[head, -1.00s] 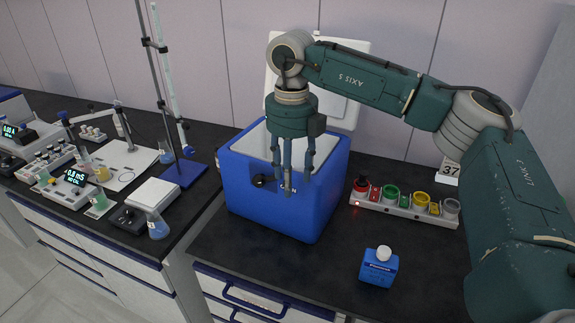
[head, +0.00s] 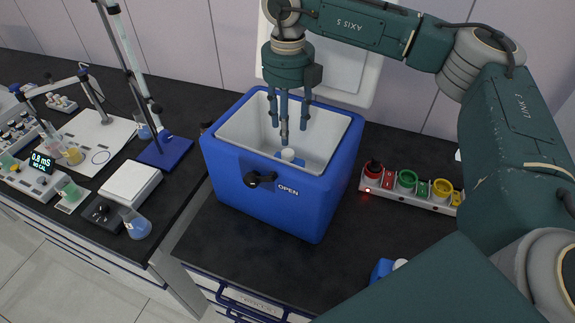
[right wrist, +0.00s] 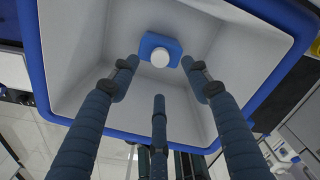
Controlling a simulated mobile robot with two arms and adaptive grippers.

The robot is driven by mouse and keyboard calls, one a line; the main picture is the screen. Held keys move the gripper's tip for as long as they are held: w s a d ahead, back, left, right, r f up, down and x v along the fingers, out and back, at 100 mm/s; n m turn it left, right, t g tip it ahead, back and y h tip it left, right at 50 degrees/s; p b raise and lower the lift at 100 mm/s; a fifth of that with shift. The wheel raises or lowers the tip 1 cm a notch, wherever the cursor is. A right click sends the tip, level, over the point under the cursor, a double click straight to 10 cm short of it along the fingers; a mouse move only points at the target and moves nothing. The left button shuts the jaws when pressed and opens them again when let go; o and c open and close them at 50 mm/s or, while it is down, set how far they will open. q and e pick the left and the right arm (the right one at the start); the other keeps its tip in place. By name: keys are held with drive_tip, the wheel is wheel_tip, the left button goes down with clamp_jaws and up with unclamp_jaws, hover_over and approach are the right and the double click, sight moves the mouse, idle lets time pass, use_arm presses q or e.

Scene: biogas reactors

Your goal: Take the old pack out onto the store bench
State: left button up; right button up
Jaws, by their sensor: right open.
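A blue cool box (head: 262,190) marked OPEN stands on the dark bench with its white lid up. Inside it is a blue pack (head: 291,158) with a white cap, partly hidden in the head view by the front wall. My right gripper (head: 284,130) points down at the box mouth, its fingers open and empty above the pack. In the right wrist view the pack (right wrist: 160,45) lies beyond the spread fingers, apart from them. A second blue pack (head: 383,270) on the bench is mostly hidden behind my arm. My left gripper is out of view.
A rack with red, green and yellow round holders (head: 407,186) stands right of the box. On the left bench are a stand with a blue base (head: 165,152), a white-topped scale (head: 130,183) and a flask (head: 137,226).

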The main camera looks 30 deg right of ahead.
sight(288, 152)
wheel_tip(288, 152, down, 2)
drive_tip(key=shift+s+f, duration=0.1)
drive_tip(key=shift+f+p, duration=0.25)
drive_tip(key=shift+p, duration=0.05)
drive_tip(key=shift+f+p, duration=0.35)
drive_tip(key=shift+f, duration=0.05)
wheel_tip(288, 152, down, 4)
drive_tip(key=shift+r+p, duration=0.25)
drive_tip(key=shift+p, duration=0.7)
drive_tip(key=shift+f, duration=0.45)
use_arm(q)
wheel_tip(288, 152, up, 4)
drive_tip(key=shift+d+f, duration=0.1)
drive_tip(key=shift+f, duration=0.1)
use_arm(e)
drive_tip(key=shift+c, duration=0.2)
drive_tip(key=shift+r, duration=0.1)
clamp_jaws()
